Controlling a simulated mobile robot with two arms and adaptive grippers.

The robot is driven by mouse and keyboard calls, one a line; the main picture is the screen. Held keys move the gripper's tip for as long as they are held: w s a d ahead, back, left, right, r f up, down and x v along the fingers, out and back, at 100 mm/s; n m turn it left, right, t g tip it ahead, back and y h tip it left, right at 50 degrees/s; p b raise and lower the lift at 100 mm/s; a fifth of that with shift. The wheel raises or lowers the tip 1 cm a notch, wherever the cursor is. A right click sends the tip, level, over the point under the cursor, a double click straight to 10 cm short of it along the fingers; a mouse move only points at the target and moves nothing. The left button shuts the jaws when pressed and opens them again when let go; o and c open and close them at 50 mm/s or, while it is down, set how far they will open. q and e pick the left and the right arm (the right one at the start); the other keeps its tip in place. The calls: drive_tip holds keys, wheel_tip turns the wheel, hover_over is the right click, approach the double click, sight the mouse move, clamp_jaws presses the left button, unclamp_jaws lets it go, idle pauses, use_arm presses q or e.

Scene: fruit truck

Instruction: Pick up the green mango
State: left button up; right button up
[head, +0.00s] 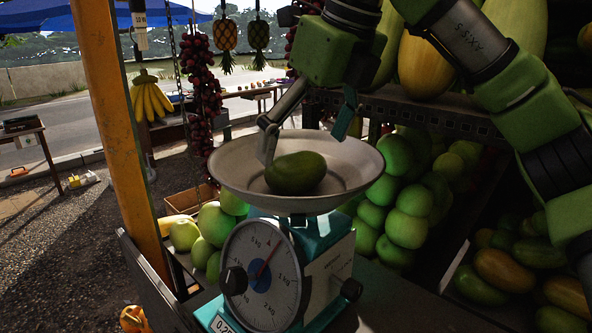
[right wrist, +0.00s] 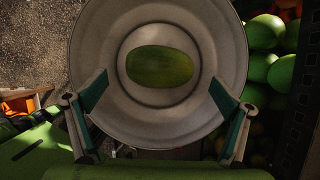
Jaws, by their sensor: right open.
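The green mango (head: 296,172) lies in the round metal pan (head: 228,168) of the scale (head: 285,275). It also shows in the right wrist view (right wrist: 159,67), lying lengthwise across the middle of the pan. My right gripper (head: 306,130) is above the pan with its fingers spread apart and nothing between them. In the right wrist view its two fingertips (right wrist: 158,88) stand wide to the left and right of the mango, apart from it. The left gripper is not seen in either view.
Several green fruits (head: 405,215) are piled right of the scale, beneath a dark shelf (head: 430,112) with large yellow fruits. A thick orange post (head: 122,130) stands to the left. Bananas (head: 150,100) and red strings of produce (head: 198,85) hang behind. The pan's rim surrounds the mango.

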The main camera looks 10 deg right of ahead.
sight(301, 156)
drive_tip(key=shift+f, duration=0.25)
drive_tip(key=shift+w+f+p, duration=0.2)
drive_tip(key=shift+f+p, duration=0.15)
drive_tip(key=shift+p, duration=0.1)
drive_tip(key=p+x, duration=0.1)
drive_tip(key=x, duration=0.2)
drive_tip(key=shift+w+a+f, duration=0.1)
drive_tip(key=shift+w+f, duration=0.05)
drive_tip(key=shift+f, duration=0.05)
drive_tip(key=shift+w+f, duration=0.1)
drive_tip(key=shift+f, duration=0.15)
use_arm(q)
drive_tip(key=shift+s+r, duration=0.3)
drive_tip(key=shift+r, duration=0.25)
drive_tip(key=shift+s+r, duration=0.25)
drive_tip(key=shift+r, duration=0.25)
use_arm(e)
drive_tip(key=shift+a+r, duration=0.1)
drive_tip(key=c, duration=0.9)
